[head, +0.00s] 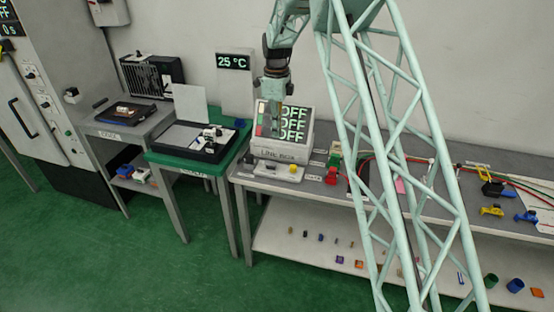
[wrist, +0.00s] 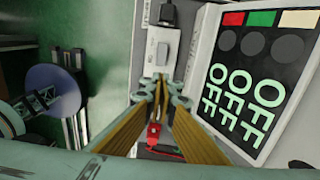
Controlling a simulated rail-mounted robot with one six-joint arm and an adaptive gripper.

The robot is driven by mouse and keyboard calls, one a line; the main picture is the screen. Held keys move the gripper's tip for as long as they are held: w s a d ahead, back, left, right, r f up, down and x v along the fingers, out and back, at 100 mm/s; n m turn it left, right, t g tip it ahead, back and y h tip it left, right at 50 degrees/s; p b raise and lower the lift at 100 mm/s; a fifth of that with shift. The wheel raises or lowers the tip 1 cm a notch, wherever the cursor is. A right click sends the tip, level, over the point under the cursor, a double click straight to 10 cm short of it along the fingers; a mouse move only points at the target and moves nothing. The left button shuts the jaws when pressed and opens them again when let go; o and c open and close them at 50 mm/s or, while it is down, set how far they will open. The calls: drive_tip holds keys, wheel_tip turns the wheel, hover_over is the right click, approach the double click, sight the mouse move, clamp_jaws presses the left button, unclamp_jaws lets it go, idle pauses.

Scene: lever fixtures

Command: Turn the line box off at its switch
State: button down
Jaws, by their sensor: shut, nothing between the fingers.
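The line box (head: 283,152) is a white box on the grey bench in the head view, with a dark tilted display. The display (wrist: 255,75) reads OFF in three rows, beside three dark round lamps and red, green and cream patches. A pale switch strip (wrist: 158,52) with a dark block at its far end lies beside the box in the wrist view. The lever's exact position is hard to make out. My gripper (head: 276,130) is in front of the display in the head view. In the wrist view its fingers (wrist: 161,84) are shut and empty, over the strip's near end.
A red part (head: 331,175) and wires lie right of the box on the bench. A green table (head: 160,158) with a black device stands to the left. My lattice arm link hides part of the bench. The green floor in front is clear.

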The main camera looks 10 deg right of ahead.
sight(277, 164)
drive_tip(key=shift+f, duration=0.15)
idle(0.3)
drive_tip(key=shift+f+b, duration=0.7)
drive_tip(key=shift+f, duration=6.2)
drive_tip(key=shift+f, duration=0.1)
drive_tip(key=shift+s+d+f, duration=0.1)
drive_tip(key=shift+d+f, duration=0.05)
drive_tip(key=shift+f, duration=0.25)
drive_tip(key=shift+r, duration=0.2)
drive_tip(key=shift+r, duration=0.5)
drive_tip(key=shift+r+p, duration=0.3)
